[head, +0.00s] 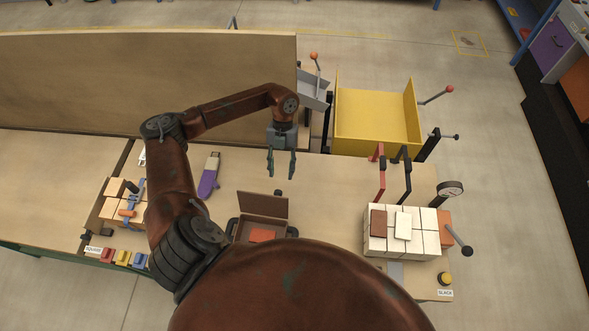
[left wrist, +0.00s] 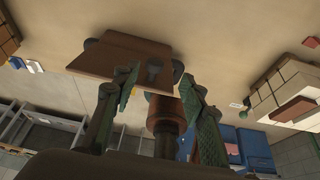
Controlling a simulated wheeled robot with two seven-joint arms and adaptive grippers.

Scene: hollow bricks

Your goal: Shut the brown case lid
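The brown case (head: 240,230) is on the table in front of me, with its lid (head: 262,206) standing up, open. An orange-red block (head: 262,235) lies inside, and my own arm hides the case's near part. My left gripper (head: 281,163) points down above the table, beyond the lid and slightly to its right. Its two fingers are apart and empty, and not touching the lid. In the left wrist view the open lid (left wrist: 105,62) shows just past the spread fingertips (left wrist: 160,85). My right gripper is in neither view.
A stack of pale bricks (head: 375,245) with levers and a gauge (head: 450,188) stands to the right. A yellow tray (head: 375,115) is at the back. A purple-handled tool (head: 208,184) and small bricks (head: 125,212) lie left. Table between lid and stack is clear.

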